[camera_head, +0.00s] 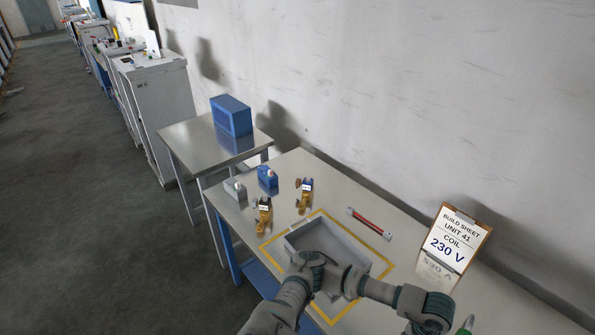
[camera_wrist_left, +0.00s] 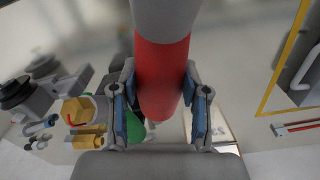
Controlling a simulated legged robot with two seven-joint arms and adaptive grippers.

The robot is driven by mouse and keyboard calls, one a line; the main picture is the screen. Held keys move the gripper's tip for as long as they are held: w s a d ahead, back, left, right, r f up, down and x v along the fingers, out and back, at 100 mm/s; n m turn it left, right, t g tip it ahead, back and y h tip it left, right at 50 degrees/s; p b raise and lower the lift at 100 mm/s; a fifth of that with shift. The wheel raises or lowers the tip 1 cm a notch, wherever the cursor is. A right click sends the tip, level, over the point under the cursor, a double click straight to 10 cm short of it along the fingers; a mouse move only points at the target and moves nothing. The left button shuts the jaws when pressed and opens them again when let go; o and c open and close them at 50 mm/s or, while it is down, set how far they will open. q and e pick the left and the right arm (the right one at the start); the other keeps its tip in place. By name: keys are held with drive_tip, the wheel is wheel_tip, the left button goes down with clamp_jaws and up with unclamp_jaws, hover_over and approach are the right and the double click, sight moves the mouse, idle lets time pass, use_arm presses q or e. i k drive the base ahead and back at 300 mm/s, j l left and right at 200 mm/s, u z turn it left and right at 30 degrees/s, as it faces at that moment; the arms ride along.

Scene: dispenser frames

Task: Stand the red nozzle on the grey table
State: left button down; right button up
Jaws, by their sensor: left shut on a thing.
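The red nozzle (camera_wrist_left: 163,75) is between the two fingers of my left gripper (camera_wrist_left: 162,108) in the left wrist view. It is a red cylinder with a grey section at the top of the picture. The fingers with blue pads are shut on its sides. In the head view my left arm reaches over the table to the right, and neither the gripper nor the nozzle can be made out there. The grey table (camera_head: 330,184) runs along the wall. My right gripper is in neither view.
A grey tray (camera_head: 360,252) sits inside a yellow outline. Brass valves (camera_head: 264,218), a grey block (camera_head: 235,190) and a blue block (camera_head: 267,178) stand at the left end. A red-black strip (camera_head: 370,223) and a build sheet stand (camera_head: 457,240) are farther right.

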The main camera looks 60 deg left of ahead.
sight(192, 135)
drive_tip(key=k+u, duration=0.3)
drive_tip(key=k+j+u, duration=0.25)
drive_tip(key=l+u, duration=0.1)
drive_tip(key=u, duration=1.85)
drive_tip(key=i+j+u, duration=0.1)
drive_tip(key=u, duration=0.35)
drive_tip(key=i+u, duration=0.3)
drive_tip(key=u, duration=0.15)
drive_tip(key=i+l+u, duration=0.1)
drive_tip(key=u, duration=0.4)
drive_tip(key=i+l, duration=0.15)
drive_tip(key=i, duration=0.45)
drive_tip(key=i+l, duration=0.2)
drive_tip(key=i, duration=0.4)
drive_tip(key=i+l, duration=0.15)
drive_tip(key=i, duration=2.3)
drive_tip(key=i+z, duration=0.25)
drive_tip(key=i, duration=0.15)
drive_tip(key=i+j+z, duration=0.25)
drive_tip(key=i, duration=0.15)
drive_tip(key=i+j+z, duration=0.2)
drive_tip(key=i, duration=0.25)
drive_tip(key=l+z, duration=0.15)
drive_tip(key=z, duration=1.8)
